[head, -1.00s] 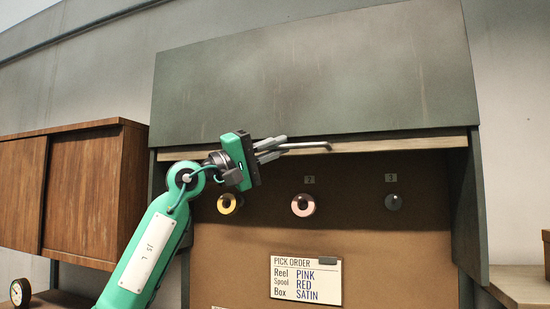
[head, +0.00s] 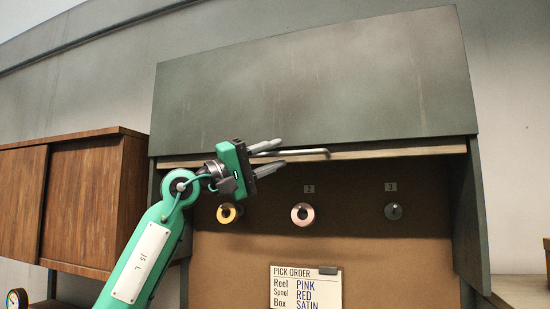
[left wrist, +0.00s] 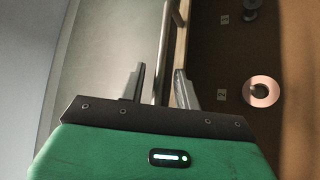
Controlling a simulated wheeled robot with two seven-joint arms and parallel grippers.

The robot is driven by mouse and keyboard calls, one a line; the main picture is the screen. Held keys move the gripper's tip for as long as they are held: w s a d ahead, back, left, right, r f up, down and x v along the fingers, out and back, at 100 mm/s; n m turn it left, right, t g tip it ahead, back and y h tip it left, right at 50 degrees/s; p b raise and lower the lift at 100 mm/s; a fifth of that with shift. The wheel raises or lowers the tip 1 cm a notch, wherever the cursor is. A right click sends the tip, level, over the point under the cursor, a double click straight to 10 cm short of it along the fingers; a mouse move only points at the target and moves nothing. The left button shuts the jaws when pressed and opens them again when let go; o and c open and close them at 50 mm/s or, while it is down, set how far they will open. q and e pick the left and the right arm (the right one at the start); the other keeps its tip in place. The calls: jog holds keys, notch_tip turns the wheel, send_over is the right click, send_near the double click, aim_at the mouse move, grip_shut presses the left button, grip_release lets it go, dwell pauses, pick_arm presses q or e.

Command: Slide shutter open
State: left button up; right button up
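The grey-green shutter (head: 315,85) is raised, its lower edge above the brown back panel of the cabinet. A metal bar handle (head: 310,154) runs along its lower edge. My left gripper (head: 283,151) is at this handle with its fingers apart. In the left wrist view the handle (left wrist: 163,70) passes between the two fingertips of my left gripper (left wrist: 160,82), and neither finger visibly closes on it. My right gripper is not in view.
Below the shutter, a gold reel (head: 226,213), a pink reel (head: 302,215) and a dark peg (head: 394,211) are on the back panel. A pick order card (head: 306,287) hangs lower. A wooden cabinet (head: 70,198) is at the left.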

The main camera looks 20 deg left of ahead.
pick_arm(q)
jog(key=b+v, duration=0.5)
jog(key=v, duration=0.8)
jog(key=shift+w, duration=0.1)
